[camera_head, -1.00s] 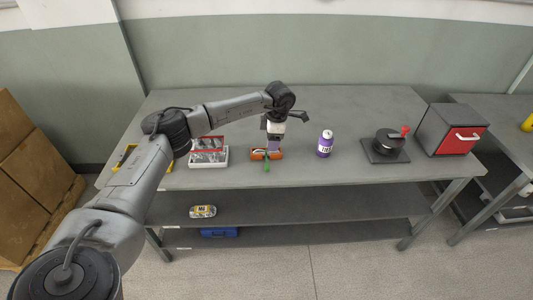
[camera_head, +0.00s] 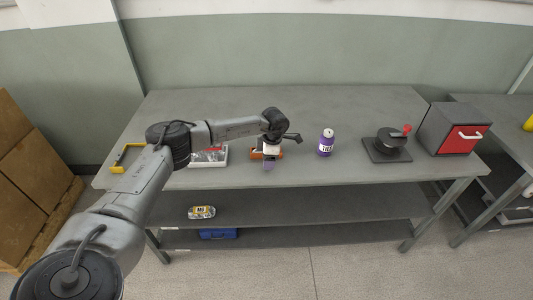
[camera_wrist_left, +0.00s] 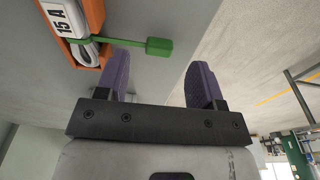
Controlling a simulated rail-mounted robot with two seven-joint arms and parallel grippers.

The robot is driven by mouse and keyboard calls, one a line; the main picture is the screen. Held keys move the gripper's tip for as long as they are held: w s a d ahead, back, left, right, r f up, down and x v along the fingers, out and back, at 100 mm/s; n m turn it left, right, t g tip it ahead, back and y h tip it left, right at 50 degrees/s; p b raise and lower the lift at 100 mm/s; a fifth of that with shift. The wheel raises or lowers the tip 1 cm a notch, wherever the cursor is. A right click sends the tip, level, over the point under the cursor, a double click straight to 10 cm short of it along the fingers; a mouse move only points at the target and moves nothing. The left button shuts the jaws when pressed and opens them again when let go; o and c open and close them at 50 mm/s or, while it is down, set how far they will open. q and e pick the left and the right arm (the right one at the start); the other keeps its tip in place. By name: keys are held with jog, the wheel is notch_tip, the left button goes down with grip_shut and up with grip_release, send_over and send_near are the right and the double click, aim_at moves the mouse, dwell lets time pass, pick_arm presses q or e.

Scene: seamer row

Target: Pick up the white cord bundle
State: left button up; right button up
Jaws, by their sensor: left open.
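The white cord bundle (camera_wrist_left: 88,52) shows in the left wrist view at the upper left, with an orange wrap bearing a "15 A" label and a green strap (camera_wrist_left: 158,46) that ends in a square tab. In the head view its orange part (camera_head: 256,155) lies near the table's front edge, mostly hidden behind my left gripper (camera_head: 269,166). In the left wrist view my left gripper (camera_wrist_left: 160,66) is open and empty. The green tab lies between its purple fingers in the picture; the bundle's body is off to the left. My right gripper is not in view.
On the table (camera_head: 330,105), a white tray (camera_head: 208,164) stands left of the bundle, and a purple bottle (camera_head: 326,143) and a black device (camera_head: 388,145) stand right. A yellow frame (camera_head: 127,158) lies far left. The back is clear.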

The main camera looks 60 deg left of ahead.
pick_arm(q)
notch_tip(320, 180, down, 4)
jog(key=shift+s+a+r+b, duration=0.1)
jog(key=shift+s+r+b, duration=0.05)
jog(key=shift+b, duration=0.2)
jog(key=shift+r, duration=0.1)
jog(key=c, duration=1.1)
